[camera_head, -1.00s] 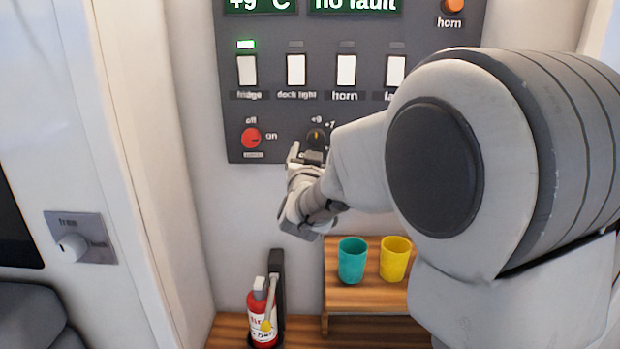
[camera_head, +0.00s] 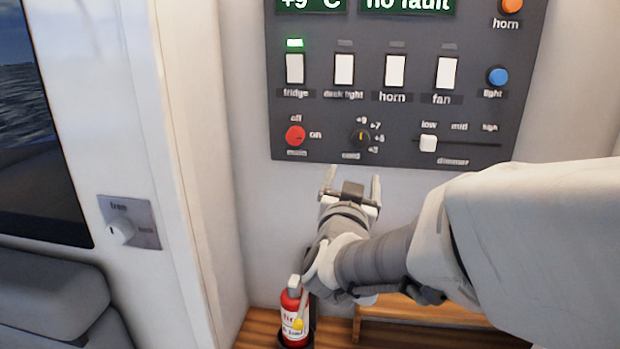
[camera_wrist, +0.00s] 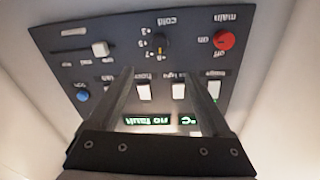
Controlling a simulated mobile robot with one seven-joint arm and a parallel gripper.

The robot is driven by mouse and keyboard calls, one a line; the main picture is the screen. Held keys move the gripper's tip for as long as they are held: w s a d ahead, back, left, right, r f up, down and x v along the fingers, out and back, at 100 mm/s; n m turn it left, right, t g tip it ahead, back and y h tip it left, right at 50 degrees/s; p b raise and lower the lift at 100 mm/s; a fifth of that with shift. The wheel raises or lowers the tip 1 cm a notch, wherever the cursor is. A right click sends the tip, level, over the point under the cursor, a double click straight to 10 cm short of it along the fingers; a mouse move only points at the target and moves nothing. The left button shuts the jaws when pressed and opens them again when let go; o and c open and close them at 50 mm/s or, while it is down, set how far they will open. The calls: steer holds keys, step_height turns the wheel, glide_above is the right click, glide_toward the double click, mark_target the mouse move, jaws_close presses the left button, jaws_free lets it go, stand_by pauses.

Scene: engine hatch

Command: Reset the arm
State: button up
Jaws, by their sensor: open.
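My gripper (camera_head: 350,187) is open and empty, just below the lower edge of the dark control panel (camera_head: 320,75), with its fingers pointing up. The cold knob (camera_head: 361,138) is above it, apart from the fingers, its pointer near +9. In the wrist view the panel (camera_wrist: 75,42) appears upside down, and my two fingers (camera_wrist: 160,95) stand wide apart in front of it. The red main knob (camera_head: 295,135) is left of the cold knob. My arm reaches in from the lower right.
A dimmer slider (camera_head: 428,143) sits at low. Several white switches (camera_head: 344,70) are in a row, with a green lamp lit above fridge. A red fire extinguisher (camera_head: 294,314) stands below my gripper, near a wooden shelf (camera_head: 400,310). A trim knob (camera_head: 122,231) is on the left wall.

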steer(key=s+d+f+n+g+y, duration=0.1)
steer(key=s+f+g, duration=0.2)
steer(key=s, duration=0.5)
steer(key=s+d+f+n+g+y, duration=0.1)
steer(key=s+f+n+g+y, duration=0.1)
steer(key=s+g, duration=0.3)
steer(key=s+d+f+n+g+y, duration=0.1)
steer(key=s+f+g, duration=0.3)
steer(key=s, duration=0.8)
steer(key=shift+d+f+n+p, duration=0.3)
steer(key=shift+d+n+p, duration=0.05)
steer(key=shift+d+n, duration=0.15)
